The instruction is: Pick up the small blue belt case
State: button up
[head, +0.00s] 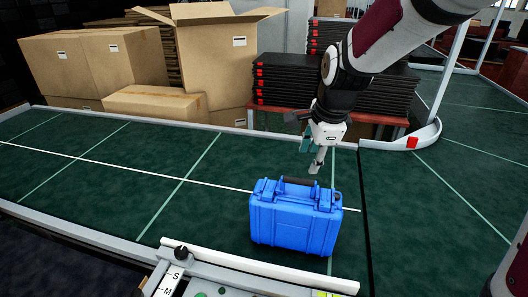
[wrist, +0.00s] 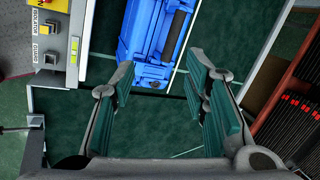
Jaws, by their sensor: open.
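The small blue belt case (head: 295,220) stands upright on the green conveyor belt in the head view, with its dark handle on top. In the wrist view the case (wrist: 140,45) lies at the top, partly cut off by the picture edge. My gripper (head: 316,165) is just above and behind the case in the head view, apart from it. In the wrist view its two green-padded fingers (wrist: 168,95) are spread wide with nothing between them. The case is beyond the fingertips there.
Cardboard boxes (head: 225,60) and stacked black trays (head: 290,85) stand behind the belt. The belt left of the case is clear.

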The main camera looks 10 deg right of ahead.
aim_at(299, 179)
jog(key=w+f+m, duration=0.1)
jog(key=f, duration=0.2)
jog(key=w+f+m+p, duration=0.1)
jog(key=w+f, duration=0.1)
jog(key=f, duration=0.2)
jog(key=w+f+m+p, duration=0.1)
jog(key=w+f, duration=0.1)
jog(key=f, duration=0.1)
jog(key=shift+w+d+f+m, duration=0.1)
jog(key=shift+w+f+m, duration=0.15)
jog(key=shift+m, duration=0.15)
jog(key=shift+w+p+x, duration=0.15)
jog(key=shift+p+x, duration=0.1)
jog(key=shift+x, duration=1)
jog(key=shift+w+p+x, duration=0.15)
jog(key=shift+p+x, duration=0.1)
jog(key=shift+x, duration=1)
jog(key=shift+r, duration=0.1)
grip_shut()
jog(key=shift+r, duration=0.1)
